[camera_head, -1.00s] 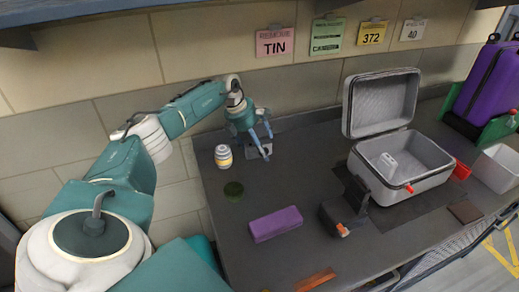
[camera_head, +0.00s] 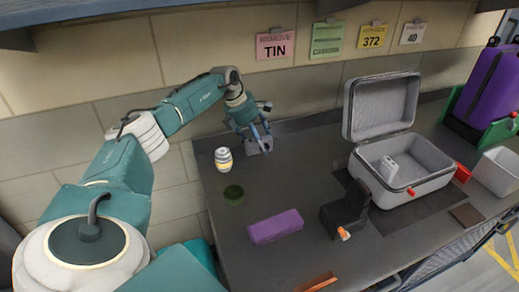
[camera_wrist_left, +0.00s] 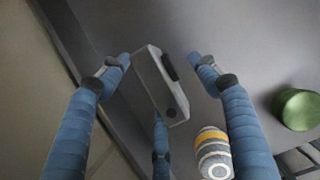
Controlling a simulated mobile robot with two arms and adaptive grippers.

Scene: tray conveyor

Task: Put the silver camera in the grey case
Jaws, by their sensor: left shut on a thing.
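The silver camera (camera_head: 262,147), a small grey box with a dark grip, is at the back left of the dark counter. In the left wrist view the camera (camera_wrist_left: 158,90) lies between my blue fingers. My left gripper (camera_head: 258,138) is shut on it, the fingers reaching down around it; whether it is clear of the counter I cannot tell. The grey case (camera_head: 415,191) stands open at the right, its lid (camera_head: 346,108) raised at the back. A small white item (camera_head: 388,168) lies inside it. My right gripper is not in view.
A purple box (camera_head: 276,227) lies in front. A black object with an orange tip (camera_head: 345,211) stands before the case. A white bin (camera_head: 500,171) is at far right.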

